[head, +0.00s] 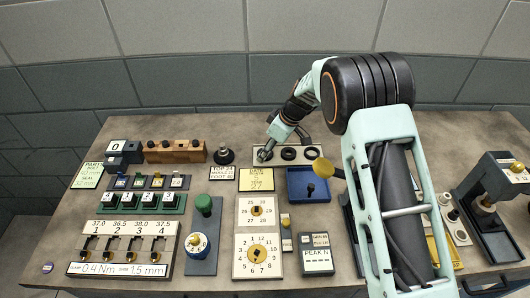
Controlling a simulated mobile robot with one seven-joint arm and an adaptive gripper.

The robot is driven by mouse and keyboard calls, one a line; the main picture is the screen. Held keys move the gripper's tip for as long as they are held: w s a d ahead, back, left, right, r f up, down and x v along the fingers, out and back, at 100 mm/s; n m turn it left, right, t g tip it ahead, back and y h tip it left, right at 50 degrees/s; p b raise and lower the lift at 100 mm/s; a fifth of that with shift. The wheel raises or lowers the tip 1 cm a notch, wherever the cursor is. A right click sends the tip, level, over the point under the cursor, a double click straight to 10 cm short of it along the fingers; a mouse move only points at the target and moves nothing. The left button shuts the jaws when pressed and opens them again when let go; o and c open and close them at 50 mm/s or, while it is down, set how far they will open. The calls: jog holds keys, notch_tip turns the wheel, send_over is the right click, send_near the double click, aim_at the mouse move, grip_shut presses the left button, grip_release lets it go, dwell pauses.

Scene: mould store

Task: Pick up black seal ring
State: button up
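Black seal rings lie in a row on a pale strip (300,162) at the back middle of the table. One black seal ring (289,153) lies just right of my gripper, and another black ring (312,152) lies further right. My gripper (266,153) points down at the left end of the strip, where a dark shape, perhaps another ring, is mostly hidden by the fingers. The fingers are too small to show whether they are open, shut or touching anything.
A black round-based piece (223,155) and a wooden block (174,156) with dark knobs stand to the left. A dark press-like stand (490,205) is at the right.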

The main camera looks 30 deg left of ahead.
jog(key=shift+f, duration=0.1)
jog(key=c, duration=0.6)
jog(key=shift+a+r, duration=0.1)
jog(key=shift+r, duration=0.55)
jog(key=s+d+r+b, duration=0.1)
jog(key=s+d+r, duration=0.2)
jog(key=r, duration=0.2)
jog(key=s+d+r+b, duration=0.1)
jog(key=s+d+r, duration=0.2)
jog(key=s+r, duration=0.1)
jog(key=s+d+r+b, duration=0.1)
jog(key=s+d+r, duration=0.2)
jog(key=s+r, duration=0.1)
jog(key=shift+r, duration=0.9)
jog(key=shift+w, duration=0.1)
